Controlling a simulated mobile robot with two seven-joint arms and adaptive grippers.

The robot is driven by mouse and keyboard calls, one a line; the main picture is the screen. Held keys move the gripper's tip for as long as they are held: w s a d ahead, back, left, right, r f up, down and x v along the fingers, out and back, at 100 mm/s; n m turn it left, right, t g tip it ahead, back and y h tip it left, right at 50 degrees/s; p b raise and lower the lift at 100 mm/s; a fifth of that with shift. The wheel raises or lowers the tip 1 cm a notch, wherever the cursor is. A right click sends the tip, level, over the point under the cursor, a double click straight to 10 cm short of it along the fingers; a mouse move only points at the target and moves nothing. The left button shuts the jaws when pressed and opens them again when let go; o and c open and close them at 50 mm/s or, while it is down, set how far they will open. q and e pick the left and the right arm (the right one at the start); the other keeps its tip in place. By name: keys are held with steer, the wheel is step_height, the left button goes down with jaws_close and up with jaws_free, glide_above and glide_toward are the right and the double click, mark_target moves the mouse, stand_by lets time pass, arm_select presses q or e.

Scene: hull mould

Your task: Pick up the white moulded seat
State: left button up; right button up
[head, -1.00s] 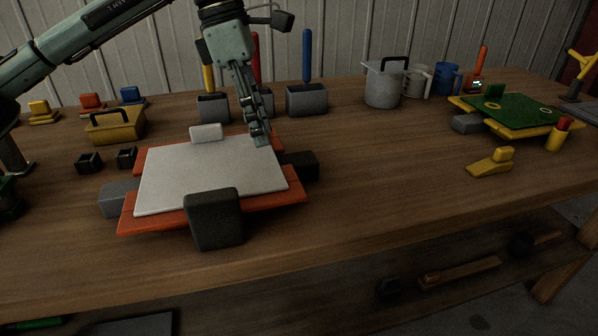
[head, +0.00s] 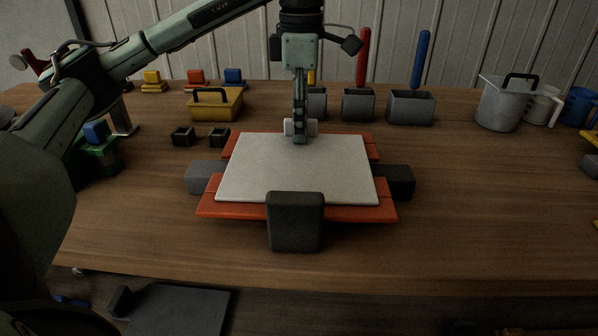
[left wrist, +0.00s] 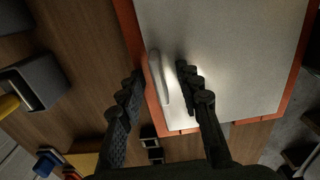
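The white moulded seat (head: 297,168) is a flat pale panel lying on an orange-red mould (head: 240,211). A small upright white tab (head: 288,127) stands at its far edge, partly hidden behind my gripper in the head view. The tab also shows in the left wrist view (left wrist: 158,76). My left gripper (head: 300,140) points down at the tab. In the left wrist view its two fingers (left wrist: 162,80) are apart, with the tab between them and a gap visible on each side. My right gripper is not in view.
A dark block (head: 296,222) stands at the mould's near edge, with a grey block (head: 204,177) left and a black block (head: 399,182) right. Grey bins (head: 410,108), a yellow toolbox (head: 215,105) and a pot (head: 502,104) stand behind.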

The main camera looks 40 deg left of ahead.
arm_select(q)
jaws_close()
steer(key=shift+r, duration=0.15)
stand_by(0.5)
